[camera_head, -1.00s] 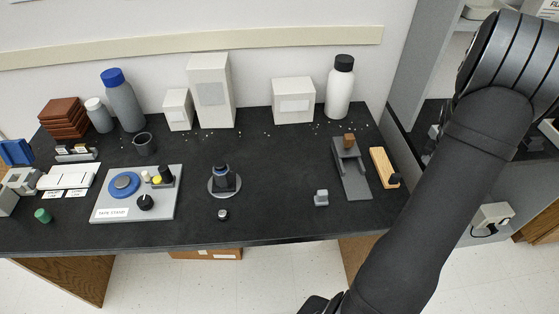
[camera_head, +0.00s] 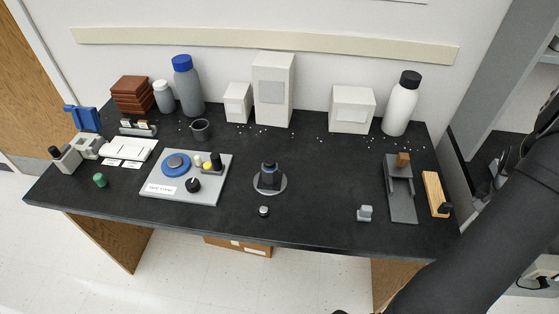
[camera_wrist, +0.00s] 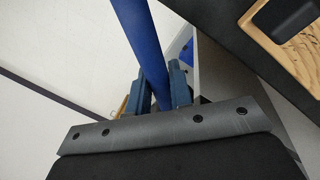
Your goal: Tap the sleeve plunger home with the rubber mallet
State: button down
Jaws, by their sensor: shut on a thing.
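My gripper, in the wrist view (camera_wrist: 158,92), is shut on a straight blue handle (camera_wrist: 146,45). The handle's far end runs out of frame, so no mallet head shows. My gripper is not visible in the head view, where only my dark arm crosses the lower right. No part is clearly identifiable as the sleeve plunger. A dark upright fixture (camera_head: 270,178) stands on a round grey base at the table's middle. A grey slide-like fixture (camera_head: 401,200) with a brown block (camera_head: 403,159) stands at the right.
A wooden block (camera_head: 433,190) with a black end lies near the right edge of the black table (camera_head: 330,215). A grey panel (camera_head: 212,192) with a blue disc, bottles and white boxes (camera_head: 273,90) stand left and back. The front middle is mostly clear.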

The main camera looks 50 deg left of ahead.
jog(key=shift+w+r, duration=0.1)
jog(key=shift+r, duration=0.05)
dwell(0.3)
jog(key=w+a+r+m, duration=0.1)
jog(key=a+r, duration=0.6)
jog(key=r, duration=0.3)
jog(key=s+a+r+n+t, duration=0.15)
jog(key=s+a, duration=0.25)
jog(key=a, duration=0.5)
jog(key=s+a+r+n, duration=0.2)
jog(key=s+a+n, duration=0.15)
jog(key=a, duration=0.55)
jog(key=s+a+r+n+y, duration=0.1)
jog(key=s+a+n, duration=0.2)
jog(key=s+a, duration=0.3)
jog(key=s+a+r+n+t+y, duration=0.1)
jog(key=s+a+n, duration=0.3)
jog(key=s, duration=1.1)
jog(key=s+a+r+n, duration=0.1)
jog(key=s+a+n, duration=0.3)
jog(key=s+a, duration=0.5)
jog(key=shift+s+a+r+y, duration=0.3)
jog(key=shift+s+a+y, duration=0.1)
jog(key=shift+s, duration=0.75)
jog(key=shift+f, duration=0.1)
